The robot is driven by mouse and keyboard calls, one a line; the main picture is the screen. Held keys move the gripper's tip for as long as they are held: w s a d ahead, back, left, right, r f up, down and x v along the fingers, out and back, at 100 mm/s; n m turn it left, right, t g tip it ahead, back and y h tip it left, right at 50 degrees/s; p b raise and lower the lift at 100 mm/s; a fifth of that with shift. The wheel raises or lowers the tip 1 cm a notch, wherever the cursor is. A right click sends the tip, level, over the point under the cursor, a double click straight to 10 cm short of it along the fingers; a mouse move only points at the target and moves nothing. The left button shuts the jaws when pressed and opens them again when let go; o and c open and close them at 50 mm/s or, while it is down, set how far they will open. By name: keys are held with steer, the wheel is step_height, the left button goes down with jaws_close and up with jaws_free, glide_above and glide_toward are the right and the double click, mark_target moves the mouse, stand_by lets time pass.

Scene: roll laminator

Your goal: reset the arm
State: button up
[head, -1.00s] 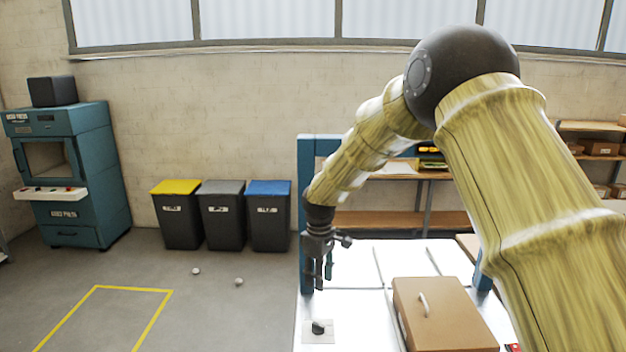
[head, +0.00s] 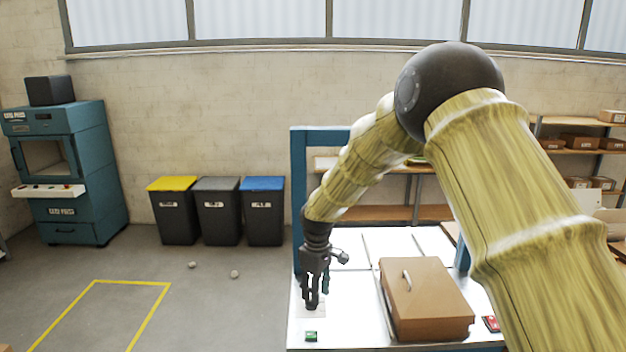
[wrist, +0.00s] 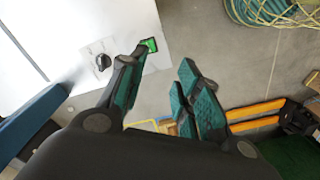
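My gripper (head: 314,298) hangs pointing down over the near left corner of the white machine top (head: 345,325). The wrist view shows its two teal-padded fingers spread apart with a gap between them (wrist: 164,66), and nothing is held. A black knob (wrist: 103,62) on a pale plate stands beside the left finger in the wrist view; in the head view my gripper hides it. A small green button (head: 311,336) sits near the front edge; it also shows by the left fingertip in the wrist view (wrist: 151,44).
A brown lidded box (head: 430,310) with a handle stands right of my gripper. A red item (head: 491,323) lies beside it. A blue frame (head: 298,190) rises at the table's left. Bins (head: 218,215) and a teal press (head: 72,170) stand farther left; the floor between is mostly open.

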steer(key=s+d+f+m+b, duration=0.2)
steer(key=s+d+f, duration=0.2)
steer(key=s+f, duration=0.55)
steer(key=s+d+f+m+y+b, duration=0.1)
steer(key=s+d+f+m, duration=0.15)
steer(key=s+f, duration=0.7)
steer(key=s+d+f+m+b, duration=0.2)
steer(key=s+d+f, duration=0.25)
steer(key=f, duration=0.95)
steer(key=s+d+f+m+b, duration=0.1)
steer(key=s+d+f, duration=0.2)
steer(key=s, duration=0.6)
steer(key=s+d+f+m+b, duration=0.2)
steer(key=s+d+f, duration=0.1)
steer(key=s, duration=0.6)
steer(key=s+d+f+m+h+b, duration=0.1)
steer(key=s+d+f+m, duration=0.1)
steer(key=s, duration=0.7)
steer(key=d+f, duration=0.1)
steer(key=d, duration=0.1)
steer(key=shift+s+d, duration=0.15)
steer(key=shift+d, duration=0.25)
